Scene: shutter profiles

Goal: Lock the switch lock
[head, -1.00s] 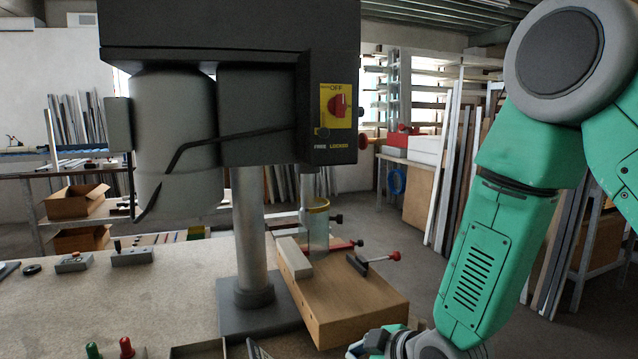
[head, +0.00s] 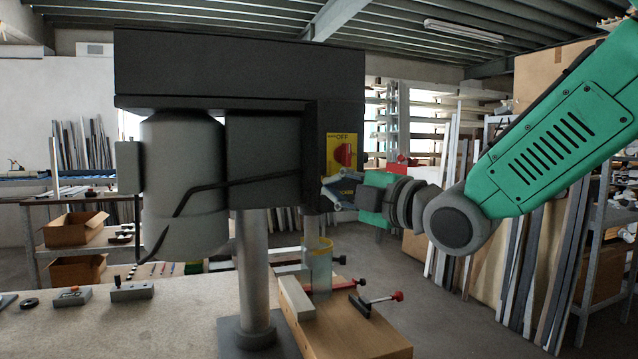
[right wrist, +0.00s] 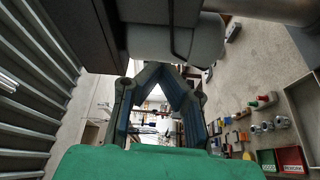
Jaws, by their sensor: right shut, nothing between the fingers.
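The switch lock sits on the right end of the dark machine head (head: 215,70). Its yellow plate (head: 333,142) and red knob (head: 342,157) show in the head view. The lower part of the panel, with the lock's labels, is covered by my right gripper (head: 326,190). That gripper comes in from the right and is shut and empty, its tips at the panel's lower part; I cannot tell whether they touch it. In the right wrist view the fingers (right wrist: 168,70) meet near the grey motor housing (right wrist: 175,40). My left gripper is not in view.
Below the machine head stand a metal column (head: 254,270) and a wooden block (head: 350,335) with red-handled clamps (head: 380,299). The grey bench (head: 170,325) spreads left. Shelves and long profiles stand behind on the right.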

